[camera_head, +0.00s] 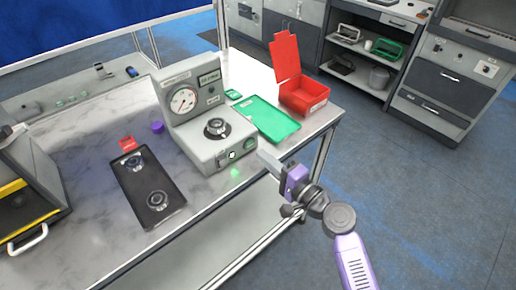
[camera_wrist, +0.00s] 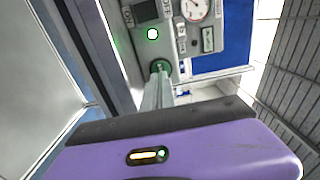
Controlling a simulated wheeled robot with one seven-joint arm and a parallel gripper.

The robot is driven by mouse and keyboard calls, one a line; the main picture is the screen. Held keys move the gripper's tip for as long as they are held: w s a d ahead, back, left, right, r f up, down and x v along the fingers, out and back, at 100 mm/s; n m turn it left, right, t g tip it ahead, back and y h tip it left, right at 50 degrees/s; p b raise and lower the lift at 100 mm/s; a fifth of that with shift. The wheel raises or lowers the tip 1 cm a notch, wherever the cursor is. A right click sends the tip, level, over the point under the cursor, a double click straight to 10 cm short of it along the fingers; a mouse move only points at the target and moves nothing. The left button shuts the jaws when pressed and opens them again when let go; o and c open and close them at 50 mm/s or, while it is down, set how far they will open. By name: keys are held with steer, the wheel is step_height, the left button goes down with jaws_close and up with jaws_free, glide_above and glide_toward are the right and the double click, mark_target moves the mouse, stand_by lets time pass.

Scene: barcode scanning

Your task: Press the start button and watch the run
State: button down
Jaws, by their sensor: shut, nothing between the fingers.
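The grey test machine (camera_head: 203,112) stands on the bench with a round dial gauge (camera_head: 184,100) on its upright panel and a round black fixture (camera_head: 216,128) on its base. A lit white button (camera_head: 231,155) is on its front face. In the wrist view a white light with a green ring (camera_wrist: 153,34) shows, and a green round part (camera_wrist: 160,65) sits right behind my fingertips. My gripper (camera_head: 264,158) is shut and empty, its tips close to the machine's front. I cannot tell whether they touch the green part, as the fingers partly hide it.
A black tray (camera_head: 148,188) with two round parts lies left of the machine. A green tray (camera_head: 264,118) and an open red box (camera_head: 304,97) are on the right. A yellow-edged grey unit (camera_head: 22,190) stands far left. Open floor lies right of the bench.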

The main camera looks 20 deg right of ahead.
mark_target(250, 146)
steer(key=shift+x, duration=1.5)
steer(key=shift+w+a, duration=0.25)
steer(key=shift+w, duration=0.35)
steer(key=shift+w+a+r, duration=0.1)
steer(key=shift+w+r, duration=0.1)
steer(key=shift+w, duration=0.05)
steer(key=shift+s+f+b, duration=0.1)
steer(key=shift+s+b, duration=0.05)
steer(key=shift+b, duration=0.15)
